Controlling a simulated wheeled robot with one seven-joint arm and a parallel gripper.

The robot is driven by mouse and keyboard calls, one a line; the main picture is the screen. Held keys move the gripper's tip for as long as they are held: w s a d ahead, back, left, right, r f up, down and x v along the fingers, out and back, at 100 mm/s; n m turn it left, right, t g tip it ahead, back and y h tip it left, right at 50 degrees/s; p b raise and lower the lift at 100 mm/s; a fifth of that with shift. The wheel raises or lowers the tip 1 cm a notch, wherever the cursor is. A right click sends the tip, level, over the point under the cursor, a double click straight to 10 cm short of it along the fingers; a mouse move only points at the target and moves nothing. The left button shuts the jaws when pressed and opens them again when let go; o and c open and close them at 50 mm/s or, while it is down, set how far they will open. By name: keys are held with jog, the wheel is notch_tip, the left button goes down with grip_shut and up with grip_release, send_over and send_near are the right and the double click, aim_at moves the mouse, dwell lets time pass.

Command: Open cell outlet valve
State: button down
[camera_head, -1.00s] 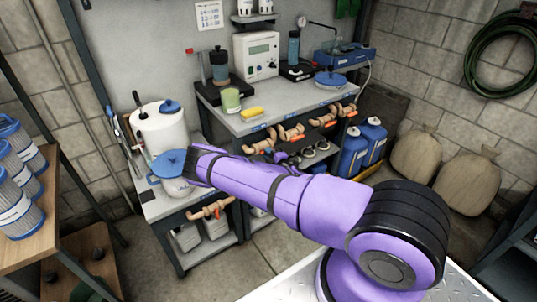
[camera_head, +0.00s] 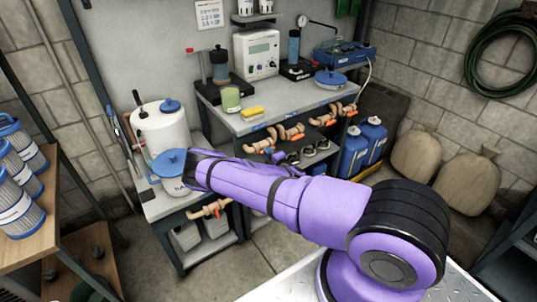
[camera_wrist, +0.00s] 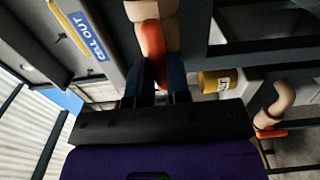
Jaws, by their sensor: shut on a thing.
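The cell outlet valve has an orange handle (camera_wrist: 153,42) on a tan pipe (camera_wrist: 140,10), under a blue label reading "CELL OUT" (camera_wrist: 89,36). In the wrist view my gripper (camera_wrist: 160,78) has its two dark fingers on either side of this handle, shut on it. The handle's lower end is hidden between the fingers. In the head view my gripper (camera_head: 281,157) is small and partly hidden by my purple arm, below the bench's front edge. The handle it holds cannot be made out clearly there.
More tan pipes with orange handles (camera_head: 292,132) run under the grey bench (camera_head: 290,103). Another orange handle (camera_wrist: 270,133) sits at lower right in the wrist view. A white bucket with a blue lid (camera_head: 170,163) stands close to my arm. Blue jugs (camera_head: 355,152) stand right.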

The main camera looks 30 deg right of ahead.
jog(key=c, duration=1.1)
grip_release()
jog(key=s, duration=1.1)
jog(key=shift+d, duration=0.1)
jog(key=shift+w, duration=0.1)
